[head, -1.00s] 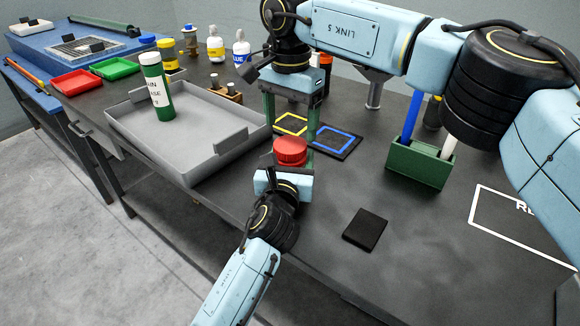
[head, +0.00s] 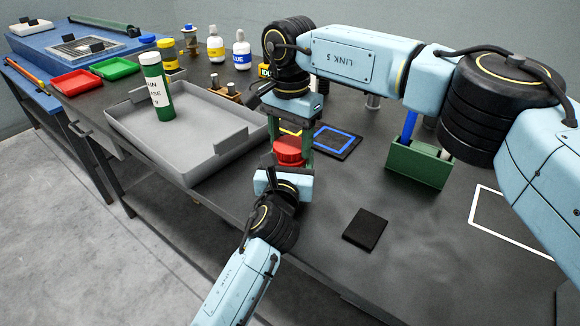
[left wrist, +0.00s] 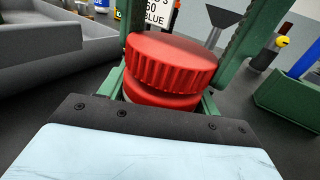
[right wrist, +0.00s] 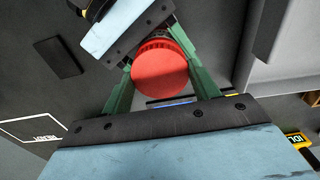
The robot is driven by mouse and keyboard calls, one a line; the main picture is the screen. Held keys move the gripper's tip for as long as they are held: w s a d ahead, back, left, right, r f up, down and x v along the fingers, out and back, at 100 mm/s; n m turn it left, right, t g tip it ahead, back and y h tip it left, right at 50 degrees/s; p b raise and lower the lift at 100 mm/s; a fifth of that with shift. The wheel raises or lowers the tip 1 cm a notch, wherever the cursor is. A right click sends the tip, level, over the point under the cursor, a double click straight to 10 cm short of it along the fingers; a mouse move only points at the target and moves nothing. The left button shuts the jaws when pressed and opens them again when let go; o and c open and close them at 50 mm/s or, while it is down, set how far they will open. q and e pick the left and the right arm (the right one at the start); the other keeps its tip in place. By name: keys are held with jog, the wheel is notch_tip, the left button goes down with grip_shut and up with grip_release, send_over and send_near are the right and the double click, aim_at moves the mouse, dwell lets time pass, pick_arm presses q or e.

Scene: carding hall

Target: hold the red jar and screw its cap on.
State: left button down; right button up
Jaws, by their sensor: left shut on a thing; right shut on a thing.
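The red jar (left wrist: 158,95) is held low between the green fingers of my left gripper (head: 289,162), above the front part of the bench; most of its body is hidden. Its ribbed red cap (head: 289,147) sits at the top of the jar. In the left wrist view the cap (left wrist: 172,62) looks slightly tilted, and I cannot tell whether it is fully seated. My right gripper (head: 290,142) reaches down from above, its green fingers shut on either side of the cap. The right wrist view shows the cap's round top (right wrist: 159,72) between these fingers.
A grey tray (head: 165,160) with a green-and-white bottle (head: 156,85) stands to the left. A green holder (head: 418,165) with upright rods stands to the right. A black square pad (head: 365,230) lies in front. The bench around the pad is clear.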

jog(key=m, duration=0.4)
jog(key=shift+m, duration=0.3)
jog(key=shift+c, duration=0.4)
jog(key=m, duration=0.3)
jog(key=shift+m, duration=0.4)
jog(key=m, duration=0.3)
jog(key=shift+m, duration=0.4)
jog(key=m, duration=0.3)
jog(key=shift+m, duration=0.3)
jog(key=m, duration=0.3)
jog(key=shift+m, duration=0.4)
jog(key=m, duration=0.3)
jog(key=shift+m, duration=0.4)
jog(key=m, duration=0.3)
jog(key=shift+m, duration=0.3)
jog(key=m, duration=0.3)
jog(key=shift+f+m, duration=0.1)
jog(key=shift+m, duration=0.3)
jog(key=o, duration=1.1)
